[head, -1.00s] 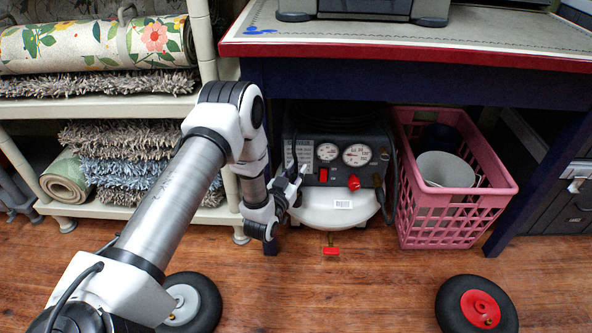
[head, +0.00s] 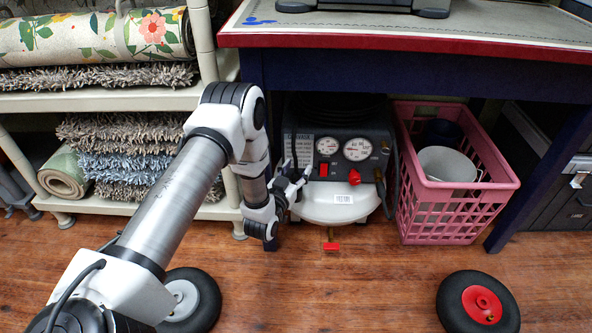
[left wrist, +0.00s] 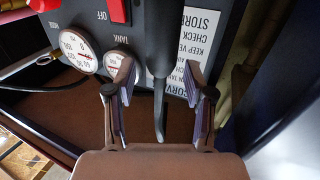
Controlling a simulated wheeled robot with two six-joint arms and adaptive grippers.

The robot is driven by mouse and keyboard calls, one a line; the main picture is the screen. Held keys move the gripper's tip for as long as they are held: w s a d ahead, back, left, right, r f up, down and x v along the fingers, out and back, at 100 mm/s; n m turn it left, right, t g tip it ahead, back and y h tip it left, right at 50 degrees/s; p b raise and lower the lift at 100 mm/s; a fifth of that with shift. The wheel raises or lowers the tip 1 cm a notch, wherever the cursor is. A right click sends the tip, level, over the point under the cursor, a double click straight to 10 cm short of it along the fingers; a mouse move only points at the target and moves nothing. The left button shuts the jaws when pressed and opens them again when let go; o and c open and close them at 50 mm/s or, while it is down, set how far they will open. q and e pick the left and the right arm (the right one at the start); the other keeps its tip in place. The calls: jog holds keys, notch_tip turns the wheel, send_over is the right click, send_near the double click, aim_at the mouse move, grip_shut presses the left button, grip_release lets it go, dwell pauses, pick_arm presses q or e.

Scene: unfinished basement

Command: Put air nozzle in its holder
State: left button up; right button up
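The air compressor (head: 342,205) stands on the floor under the workbench, with gauges and a red switch on its front panel. My left gripper (head: 291,184) is at the left side of this panel. In the left wrist view my left gripper (left wrist: 160,88) has its two fingers apart. A dark grey piece that looks like the air nozzle (left wrist: 163,40) lies between and beyond the fingertips, with a thin grey part reaching down between the fingers. Gaps show on both sides of it. I cannot make out its holder. My right gripper is not in view.
A pink crate (head: 455,215) with a white bucket (head: 446,163) stands just right of the compressor. The workbench top (head: 400,42) overhangs it. A shelf (head: 110,103) with rugs stands at the left. The wood floor (head: 350,290) in front is mostly clear.

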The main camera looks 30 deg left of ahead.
pick_arm(q)
notch_tip(320, 180, up, 10)
dwell(0.6)
dwell(0.4)
